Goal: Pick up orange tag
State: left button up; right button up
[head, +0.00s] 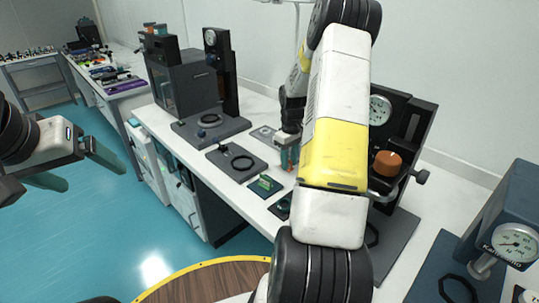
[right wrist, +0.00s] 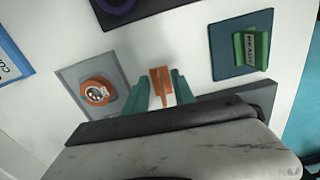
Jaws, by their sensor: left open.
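In the right wrist view the orange tag (right wrist: 160,80) lies between the two teal fingertips of my right gripper (right wrist: 160,90) and fills most of the gap. I cannot tell whether the fingers press on it or stand just beside it. In the head view my right gripper (head: 288,156) is low over the white table, with a little orange between its fingers; my forearm hides part of the area. My left gripper (head: 78,166) is open and empty over the teal floor, left of the table.
A green block (head: 265,184) sits on a dark plate beside my right gripper; it also shows in the wrist view (right wrist: 250,48). An orange round part (right wrist: 97,92) sits on a grey plate.

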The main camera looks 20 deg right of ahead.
grip_shut()
dwell(0.4)
